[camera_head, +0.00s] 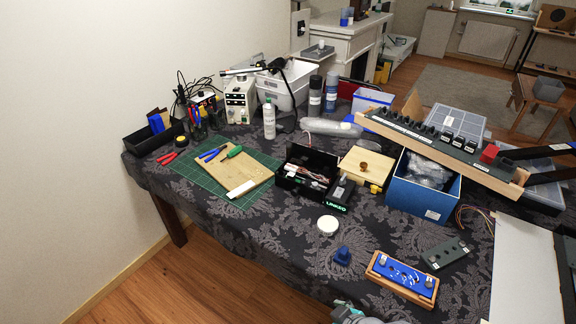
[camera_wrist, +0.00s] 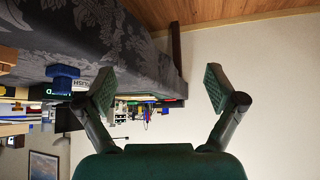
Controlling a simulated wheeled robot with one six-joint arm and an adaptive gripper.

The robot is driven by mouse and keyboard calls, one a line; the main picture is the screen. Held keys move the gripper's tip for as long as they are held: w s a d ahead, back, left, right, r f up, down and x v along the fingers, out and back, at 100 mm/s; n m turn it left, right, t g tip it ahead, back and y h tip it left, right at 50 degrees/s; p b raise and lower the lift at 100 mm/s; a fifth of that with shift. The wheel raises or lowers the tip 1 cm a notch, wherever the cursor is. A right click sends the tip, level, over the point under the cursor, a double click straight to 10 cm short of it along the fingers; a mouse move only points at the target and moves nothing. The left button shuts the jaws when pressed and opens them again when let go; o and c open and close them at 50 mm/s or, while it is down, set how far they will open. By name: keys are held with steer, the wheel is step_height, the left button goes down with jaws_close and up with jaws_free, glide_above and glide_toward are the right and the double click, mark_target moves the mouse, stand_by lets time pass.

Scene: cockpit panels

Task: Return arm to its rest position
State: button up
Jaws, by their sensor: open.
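My gripper (camera_wrist: 160,88) is open in the wrist view, with its two dark-green fingertip pads wide apart and nothing between them. The wrist picture looks upside down: the floor is at the top and the pale wall fills the right half. The edge of the cloth-covered table (camera_wrist: 100,35) runs past the left finger, and the space around the right finger looks clear. In the head view, only a small grey-green piece, seemingly of my arm, shows at the bottom edge; whether the gripper is part of it I cannot tell.
A blue knob-like piece (camera_head: 342,256) stands near the table's front edge, and it also shows in the wrist view (camera_wrist: 62,75). Nearby are a blue panel in a wooden frame (camera_head: 402,278), a grey panel (camera_head: 447,254) and a white disc (camera_head: 327,224). The wooden floor (camera_head: 215,285) in front is clear.

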steer(key=s+d+f+m+t+h, duration=0.2)
steer(key=s+d+m, duration=0.1)
steer(key=s, duration=0.4)
steer(key=s+d+f+m+t+h, duration=0.1)
steer(key=s+d+m+t, duration=0.25)
steer(key=s, duration=0.35)
steer(key=s+d+r+m+t+h, duration=0.1)
steer(key=s+d+r+t+h, duration=0.1)
steer(key=s+r, duration=0.9)
steer(key=s+d+t, duration=0.1)
steer(key=s, duration=0.2)
steer(key=shift+s, duration=0.25)
